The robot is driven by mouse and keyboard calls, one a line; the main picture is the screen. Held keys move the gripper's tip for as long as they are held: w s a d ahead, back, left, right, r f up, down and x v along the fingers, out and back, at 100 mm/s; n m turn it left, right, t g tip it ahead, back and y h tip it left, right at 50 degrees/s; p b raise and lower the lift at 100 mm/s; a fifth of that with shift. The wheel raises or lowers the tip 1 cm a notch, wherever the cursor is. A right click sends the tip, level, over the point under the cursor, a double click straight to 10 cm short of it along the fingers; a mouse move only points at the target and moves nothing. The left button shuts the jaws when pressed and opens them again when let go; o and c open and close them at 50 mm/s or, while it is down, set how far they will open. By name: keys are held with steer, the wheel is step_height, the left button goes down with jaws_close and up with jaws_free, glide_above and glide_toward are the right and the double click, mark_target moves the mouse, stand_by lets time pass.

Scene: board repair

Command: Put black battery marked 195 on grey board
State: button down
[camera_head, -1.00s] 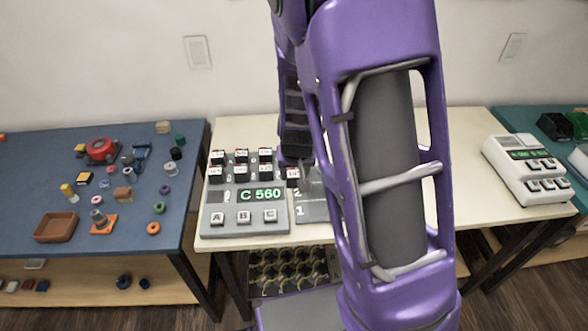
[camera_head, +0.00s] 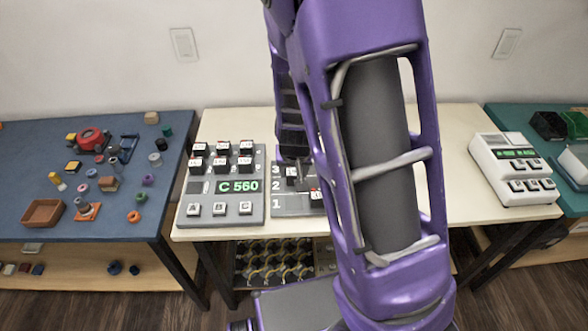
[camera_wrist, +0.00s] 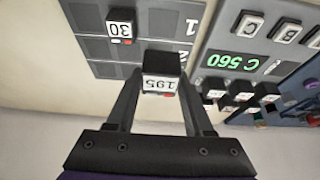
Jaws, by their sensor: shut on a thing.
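My gripper (camera_wrist: 162,80) is shut on a black battery (camera_wrist: 161,65) whose white label reads 195, upside down in the wrist view. In the head view this battery (camera_head: 291,172) shows beside my arm, over the grey board (camera_head: 283,203) near row 3. The board has rows numbered 1, 2 and 3. In the wrist view the held battery covers part of the board (camera_wrist: 95,48); I cannot tell whether it touches. Another black battery, marked 30 (camera_wrist: 121,22), stands on the board in row 1.
A grey console (camera_head: 185,211) reading C 560 stands left of the board, with keys A, B, C and several black batteries (camera_head: 222,149) on it. A white device (camera_head: 510,190) stands at the table's right. A blue table (camera_head: 60,140) with small parts is at left.

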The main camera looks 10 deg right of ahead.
steer(key=b, duration=0.8)
glide_toward(294, 199)
steer(key=shift+w+x, duration=0.2)
steer(key=shift+x, duration=2.45)
steer(key=shift+f+b, duration=0.4)
steer(key=shift+b, duration=0.05)
steer(key=shift+c, duration=1)
jaws_free()
steer(key=shift+r, duration=0.1)
steer(key=p+v, duration=1)
steer(key=v, duration=0.7)
steer(key=shift+p, duration=0.4)
steer(key=shift+s+r, duration=0.1)
